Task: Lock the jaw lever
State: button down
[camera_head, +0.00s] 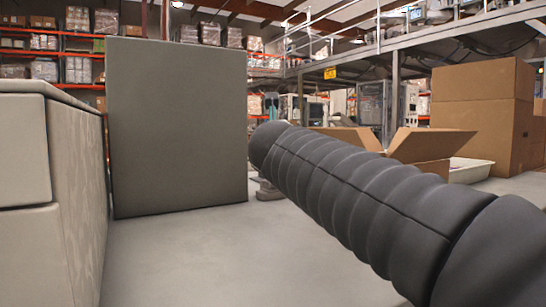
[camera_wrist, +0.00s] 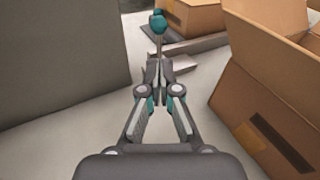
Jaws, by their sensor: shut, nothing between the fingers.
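A lever with a round teal knob (camera_wrist: 159,24) stands at the top of the wrist view, its thin rod running down toward my fingertips. Grey metal bars (camera_wrist: 201,44), apparently part of the vise, lie beside and behind the fingertips. My gripper (camera_wrist: 160,72) is shut and empty, its fingertips in line with the rod, below the knob in the picture. I cannot tell whether they touch the rod or the bars. In the head view a small grey piece of the fixture (camera_head: 268,191) shows beside the panel; my arm hides most of the rest.
A tall grey panel (camera_head: 176,125) stands left of the fixture, behind a pale cabinet (camera_head: 75,200). An open cardboard box (camera_head: 428,148) is close on the right. Stacked cartons (camera_head: 478,115) and a white tray (camera_head: 470,170) are beyond. The light surface in front of the panel is clear.

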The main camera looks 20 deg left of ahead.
jog(key=p+x, duration=0.1)
jog(key=x, duration=1.2)
jog(key=shift+w+a+r+p, duration=0.25)
jog(key=shift+a+p, duration=0.15)
jog(key=shift+p, duration=0.7)
jog(key=w+a+p, duration=0.2)
jog(key=a+p, duration=0.1)
jog(key=p, duration=0.2)
jog(key=shift+w+a+p, duration=0.1)
jog(key=shift+w+p, duration=0.25)
jog(key=shift+p, duration=0.05)
jog(key=shift+f, duration=0.1)
